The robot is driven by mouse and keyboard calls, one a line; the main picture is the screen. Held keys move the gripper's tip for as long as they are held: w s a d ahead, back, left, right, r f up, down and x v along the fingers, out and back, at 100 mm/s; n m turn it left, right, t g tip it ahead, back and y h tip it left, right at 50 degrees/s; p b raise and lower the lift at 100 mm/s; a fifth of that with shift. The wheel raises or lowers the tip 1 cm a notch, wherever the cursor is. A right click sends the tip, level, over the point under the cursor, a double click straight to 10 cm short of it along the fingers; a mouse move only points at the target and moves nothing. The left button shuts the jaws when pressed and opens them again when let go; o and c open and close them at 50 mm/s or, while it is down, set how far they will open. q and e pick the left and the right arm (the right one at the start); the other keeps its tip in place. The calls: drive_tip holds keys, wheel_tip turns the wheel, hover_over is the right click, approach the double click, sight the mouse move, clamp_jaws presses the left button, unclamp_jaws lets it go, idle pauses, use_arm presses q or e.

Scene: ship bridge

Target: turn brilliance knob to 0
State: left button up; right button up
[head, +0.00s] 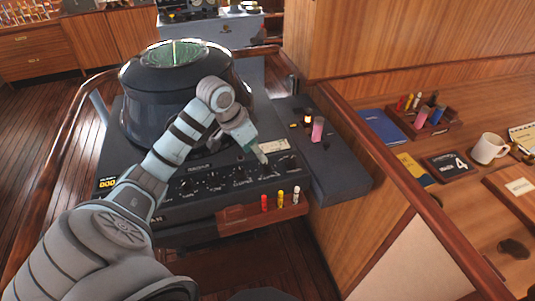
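The radar console (130,207) has a sloped front panel with a row of small dark knobs, such as a left knob (187,184) and a middle knob (212,178). The labels are too small to read, so I cannot tell which is the brilliance knob or where it points. My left gripper (261,156) reaches over the panel from the left, its tip pointing down close to the right-hand knobs. I cannot tell whether it touches one, or whether its fingers are open or shut. It partly hides the panel. My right gripper is not in view.
A round display hood (185,65) rises behind the panel. A wooden holder (240,220) with red, yellow and white markers is on the console front. A pink object (318,129) stands on the grey side ledge. A white mug (488,149) sits on the wooden desk at right.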

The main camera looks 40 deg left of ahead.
sight(267, 163)
use_arm(q)
drive_tip(key=f, duration=0.4)
drive_tip(key=shift+w+d, duration=0.25)
drive_tip(key=shift+d, duration=0.05)
drive_tip(key=w+f, duration=0.3)
drive_tip(key=shift+w+d+f, duration=0.15)
drive_tip(key=shift+w+f, duration=0.05)
drive_tip(key=shift+f, duration=0.1)
drive_tip(key=shift+w+f, duration=0.1)
drive_tip(key=shift+s+r, duration=0.2)
drive_tip(key=shift+s, duration=0.2)
drive_tip(key=shift+c, duration=1)
drive_tip(key=shift+s+r, duration=0.1)
drive_tip(key=shift+s, duration=0.1)
drive_tip(key=c, duration=0.6)
clamp_jaws()
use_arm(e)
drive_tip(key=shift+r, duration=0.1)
